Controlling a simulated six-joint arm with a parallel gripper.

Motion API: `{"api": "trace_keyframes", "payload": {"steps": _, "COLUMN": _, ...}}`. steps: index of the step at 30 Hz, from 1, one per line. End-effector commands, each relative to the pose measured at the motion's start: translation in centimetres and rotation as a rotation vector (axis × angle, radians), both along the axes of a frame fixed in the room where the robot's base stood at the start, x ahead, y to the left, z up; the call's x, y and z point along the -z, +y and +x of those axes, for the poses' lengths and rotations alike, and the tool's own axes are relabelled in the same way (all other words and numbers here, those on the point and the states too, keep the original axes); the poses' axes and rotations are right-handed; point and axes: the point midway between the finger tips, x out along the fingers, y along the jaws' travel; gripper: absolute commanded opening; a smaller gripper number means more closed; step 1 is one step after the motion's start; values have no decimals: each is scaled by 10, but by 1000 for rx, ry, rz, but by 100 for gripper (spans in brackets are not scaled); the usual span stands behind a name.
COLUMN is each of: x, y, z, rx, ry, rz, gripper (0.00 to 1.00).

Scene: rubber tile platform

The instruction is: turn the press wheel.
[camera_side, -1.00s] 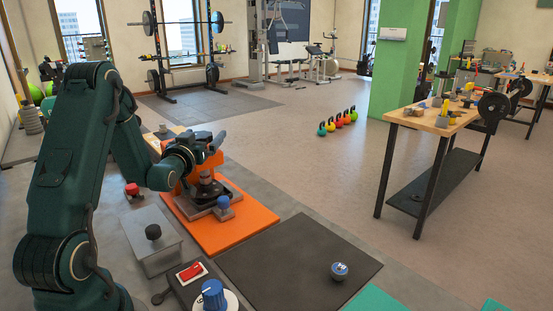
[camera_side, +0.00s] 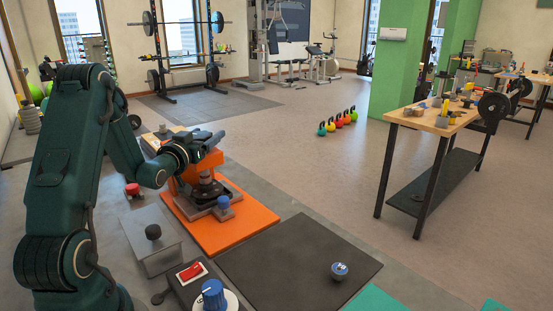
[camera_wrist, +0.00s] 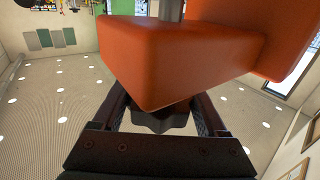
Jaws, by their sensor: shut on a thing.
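The press stands on an orange mat (camera_side: 245,228) in the side view, with an orange body (camera_side: 208,160) over a grey base. The orange body (camera_wrist: 185,60) fills the upper middle of the wrist view. A dark, lobed wheel (camera_wrist: 160,122) shows just below it, partly hidden behind the orange body. My gripper (camera_wrist: 160,118) has a finger on each side of this wheel and is shut on it. In the side view my gripper (camera_side: 207,142) is at the top of the press, where the wheel cannot be made out.
A blue knob (camera_side: 223,202) is beside the press base. A grey box with a black knob (camera_side: 153,231), a red switch (camera_side: 190,271) and a blue dial (camera_side: 212,292) are nearer the camera. A dark mat (camera_side: 290,265) with a small round object (camera_side: 340,270) is otherwise clear.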

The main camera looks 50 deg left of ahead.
Motion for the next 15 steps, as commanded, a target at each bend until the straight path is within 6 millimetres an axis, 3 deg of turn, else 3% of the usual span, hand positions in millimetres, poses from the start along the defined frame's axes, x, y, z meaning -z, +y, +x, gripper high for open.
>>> {"api": "trace_keyframes", "payload": {"steps": 15, "x": -2, "y": -6, "z": 4, "rx": 271, "ry": -4, "rz": 6, "gripper": 20}}
